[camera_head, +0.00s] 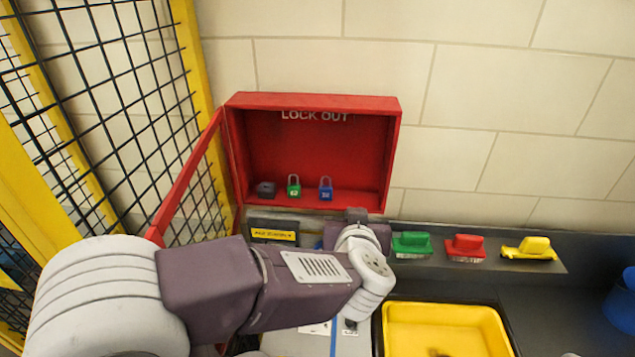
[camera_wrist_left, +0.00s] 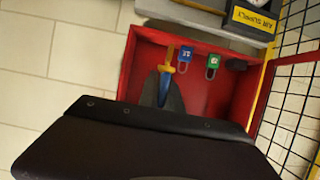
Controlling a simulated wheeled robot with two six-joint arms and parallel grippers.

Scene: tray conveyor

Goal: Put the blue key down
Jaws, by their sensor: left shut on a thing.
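My left gripper (camera_wrist_left: 168,96) is shut on the blue key (camera_wrist_left: 163,88), which shows between the grey fingers in the left wrist view with a yellow-orange part near its far end. In that view the key overlaps the inside of the red lockout box (camera_head: 313,101); I cannot tell whether it touches anything. In the head view my left arm hides the fingers and the key, with the wrist just below the box's front edge. My right gripper is not in view.
The box is open and holds a green padlock (camera_head: 294,190), a blue padlock (camera_head: 326,192) and a dark object (camera_head: 265,189). Green (camera_head: 411,245), red (camera_head: 465,248) and yellow (camera_head: 529,249) brushes sit on the ledge. A yellow tray (camera_head: 445,312) lies below. Mesh fencing (camera_head: 135,75) bounds the left.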

